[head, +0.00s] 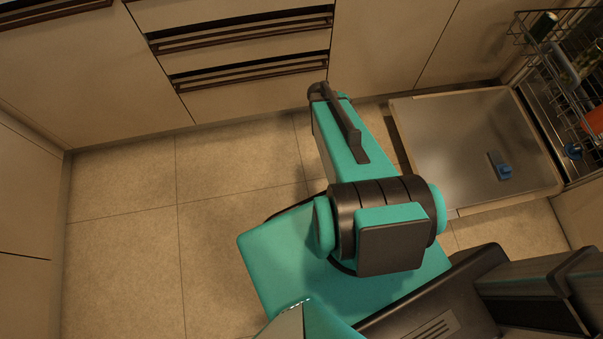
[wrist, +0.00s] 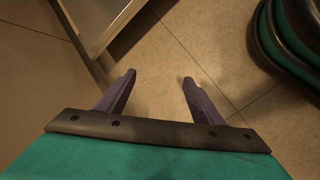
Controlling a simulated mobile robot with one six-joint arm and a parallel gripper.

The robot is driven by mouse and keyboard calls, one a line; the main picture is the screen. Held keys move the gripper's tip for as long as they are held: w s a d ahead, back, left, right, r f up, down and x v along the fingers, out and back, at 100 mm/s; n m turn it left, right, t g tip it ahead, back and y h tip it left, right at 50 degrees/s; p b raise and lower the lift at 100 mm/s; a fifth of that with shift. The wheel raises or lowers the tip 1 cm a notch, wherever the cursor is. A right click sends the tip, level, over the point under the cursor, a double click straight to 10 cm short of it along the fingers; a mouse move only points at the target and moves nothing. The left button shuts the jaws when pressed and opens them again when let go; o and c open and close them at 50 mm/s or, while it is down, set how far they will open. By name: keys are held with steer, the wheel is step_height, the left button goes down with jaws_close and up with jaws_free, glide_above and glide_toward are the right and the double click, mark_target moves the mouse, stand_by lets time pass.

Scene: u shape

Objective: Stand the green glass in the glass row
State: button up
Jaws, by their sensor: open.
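My gripper (wrist: 158,80) is open in the wrist view, with its two dark fingers apart and nothing between them. Bare floor tiles show beyond the fingers. In the head view a small dark green item with a pale end (head: 543,26) lies in the wire rack at the top right; I cannot tell whether it is the green glass. The gripper is well to the left of that rack. I cannot make out a glass row for certain.
The dishwasher's open door (head: 475,140) lies flat at the right, with a blue piece (head: 502,170) on it. Its wire rack (head: 520,40) holds several items, including an orange one (head: 594,121). Drawer fronts (head: 240,45) line the back. The tiled floor (head: 130,230) at left is clear.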

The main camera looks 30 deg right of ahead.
steer(key=s+a+f+m+y, duration=0.1)
steer(key=s+a, duration=0.3)
steer(key=a, duration=0.5)
steer(key=s+a+f+m+g+y, duration=0.1)
steer(key=s+a+f+m+y, duration=0.1)
steer(key=s+a, duration=0.3)
steer(key=s+a+f+m+g+y, duration=0.1)
steer(key=s+a, duration=0.4)
steer(key=a, duration=0.7)
steer(key=shift+a+f+m+y, duration=0.3)
steer(key=shift+a+f+y, duration=0.1)
steer(key=shift+f+y, duration=0.25)
steer(key=shift+r, duration=0.2)
step_height(320, 180, up, 12)
steer(key=s+g+p, duration=0.1)
steer(key=p, duration=1)
steer(key=shift+s+a+r+p, duration=0.25)
steer(key=shift+s+a+p, duration=0.1)
steer(key=shift+s+p, duration=0.05)
steer(key=shift+y, duration=0.25)
